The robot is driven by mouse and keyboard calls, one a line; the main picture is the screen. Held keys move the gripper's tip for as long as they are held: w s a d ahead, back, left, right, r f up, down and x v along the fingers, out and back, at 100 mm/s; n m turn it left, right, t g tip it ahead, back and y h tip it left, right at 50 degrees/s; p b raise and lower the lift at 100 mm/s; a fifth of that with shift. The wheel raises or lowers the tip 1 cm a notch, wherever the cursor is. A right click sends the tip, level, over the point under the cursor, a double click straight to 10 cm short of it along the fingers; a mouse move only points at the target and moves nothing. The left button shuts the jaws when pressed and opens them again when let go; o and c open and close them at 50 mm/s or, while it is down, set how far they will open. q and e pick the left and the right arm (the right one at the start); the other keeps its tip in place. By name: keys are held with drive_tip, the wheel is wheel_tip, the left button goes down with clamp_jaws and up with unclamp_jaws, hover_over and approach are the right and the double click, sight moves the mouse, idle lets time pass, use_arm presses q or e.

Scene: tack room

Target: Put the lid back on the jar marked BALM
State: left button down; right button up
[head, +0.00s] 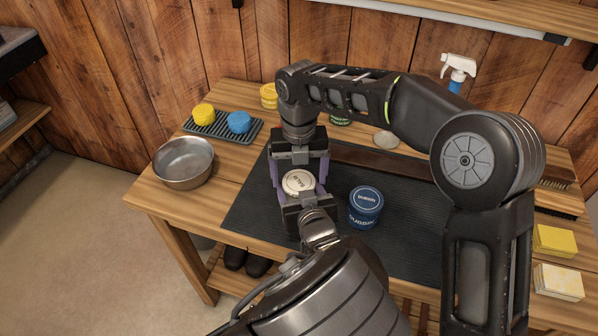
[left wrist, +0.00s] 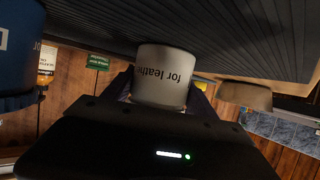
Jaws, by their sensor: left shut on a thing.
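The jar marked BALM shows its pale round top (head: 298,181), with lettering on it, between the two grippers. In the left wrist view the white jar (left wrist: 165,75) appears upside down, with "for leath…" on its side; its lid end is hidden behind the gripper. My left gripper (head: 306,203) comes from the front and is shut on the jar. My right gripper (head: 299,170) reaches in from behind and above, its purple fingers on either side of the pale top. I cannot tell whether these fingers touch it.
A blue DUBBIN jar (head: 366,207) stands close on the right, on the dark mat (head: 255,215). A metal bowl (head: 184,163) and a rack (head: 250,137) with yellow and blue pieces are at left. A pale disc (head: 386,140) lies behind. Sponges (head: 556,240) are at right.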

drive_tip(key=c, duration=1.3)
drive_tip(key=o, duration=1.4)
drive_tip(key=shift+o, duration=0.2)
drive_tip(key=shift+r, duration=0.1)
drive_tip(key=shift+r, duration=2.2)
drive_tip(key=shift+o, duration=0.5)
drive_tip(key=shift+o, duration=0.7)
use_arm(q)
drive_tip(key=shift+c, duration=0.9)
unclamp_jaws()
